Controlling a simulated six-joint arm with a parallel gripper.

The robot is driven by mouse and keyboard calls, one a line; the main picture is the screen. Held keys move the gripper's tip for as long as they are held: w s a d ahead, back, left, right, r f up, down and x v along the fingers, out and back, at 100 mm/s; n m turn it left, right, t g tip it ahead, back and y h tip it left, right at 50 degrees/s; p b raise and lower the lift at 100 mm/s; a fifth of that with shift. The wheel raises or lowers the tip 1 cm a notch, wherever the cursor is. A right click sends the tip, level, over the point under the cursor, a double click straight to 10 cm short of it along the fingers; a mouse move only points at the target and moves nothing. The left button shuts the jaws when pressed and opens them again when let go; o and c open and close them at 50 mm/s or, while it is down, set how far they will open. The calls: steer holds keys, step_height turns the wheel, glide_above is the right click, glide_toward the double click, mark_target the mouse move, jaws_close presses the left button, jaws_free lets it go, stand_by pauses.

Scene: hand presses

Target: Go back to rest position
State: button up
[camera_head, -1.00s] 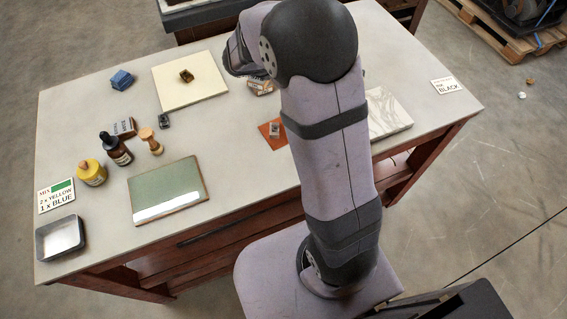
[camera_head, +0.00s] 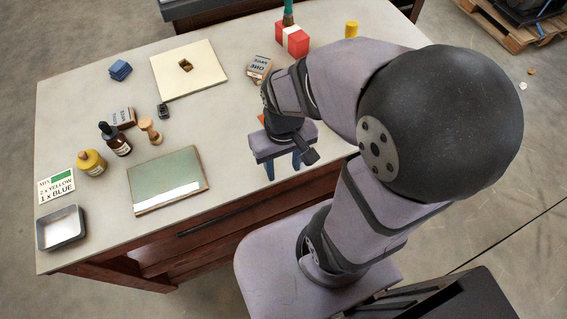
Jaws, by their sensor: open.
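My gripper (camera_head: 284,166) is at the front edge of the table (camera_head: 225,120), right of the green glass slab. Its two blue fingers point down and are spread apart, with nothing seen between them. My arm is folded, with its large dark elbow at the right of the view, hiding the right part of the table. A small orange patch shows just behind the gripper, mostly hidden.
A green slab (camera_head: 165,178), yellow bottle (camera_head: 91,163), dark dropper bottle (camera_head: 115,140), wooden stamp (camera_head: 150,131) and metal tray (camera_head: 61,229) stand on the left. A cream board (camera_head: 207,80), blue block (camera_head: 120,70), labelled box (camera_head: 259,69) and red-white block (camera_head: 292,39) lie farther back.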

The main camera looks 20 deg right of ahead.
step_height(320, 180, up, 9)
steer(key=p, duration=0.8)
steer(key=shift+f+p, duration=0.2)
steer(key=shift+p, duration=0.1)
stand_by(0.5)
